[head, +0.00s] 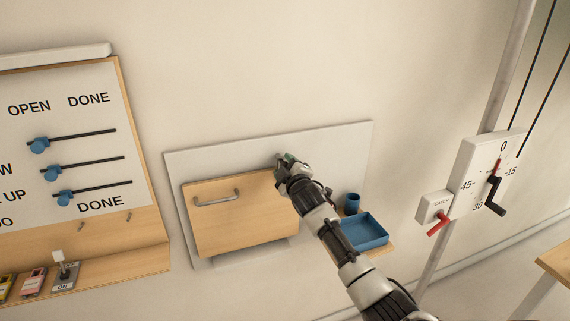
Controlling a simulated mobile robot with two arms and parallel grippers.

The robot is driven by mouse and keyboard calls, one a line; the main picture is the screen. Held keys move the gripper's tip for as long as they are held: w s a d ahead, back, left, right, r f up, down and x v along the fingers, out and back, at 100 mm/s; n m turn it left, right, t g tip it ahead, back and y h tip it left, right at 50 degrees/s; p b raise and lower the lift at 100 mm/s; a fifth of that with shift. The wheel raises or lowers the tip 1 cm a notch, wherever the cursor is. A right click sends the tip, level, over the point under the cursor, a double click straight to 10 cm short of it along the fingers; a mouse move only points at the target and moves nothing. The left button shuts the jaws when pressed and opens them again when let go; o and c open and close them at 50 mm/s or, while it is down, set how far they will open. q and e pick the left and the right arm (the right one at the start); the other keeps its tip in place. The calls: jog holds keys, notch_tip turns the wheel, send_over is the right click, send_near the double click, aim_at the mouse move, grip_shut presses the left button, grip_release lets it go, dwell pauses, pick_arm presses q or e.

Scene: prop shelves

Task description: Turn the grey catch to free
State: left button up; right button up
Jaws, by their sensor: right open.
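A wooden door panel (240,225) with a grey bar handle (216,198) is mounted on a pale backboard (335,145) on the wall. My right gripper (283,162) is at the panel's upper right corner, its arm reaching in from the lower right. Its jaws are open, but small and partly hidden by my own wrist. I cannot make out a grey catch; the gripper and wrist cover that corner of the panel. My left gripper is not in view.
A blue tray (364,232) and blue cup (352,202) stand on a small shelf right of my arm. A white dial plate (480,178) with a black crank (494,194) is at the right. A slider board (70,130) hangs at the left. Bare wall lies above.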

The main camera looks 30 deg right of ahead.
jog(key=shift+w, duration=0.3)
jog(key=shift+c, duration=0.3)
grip_shut()
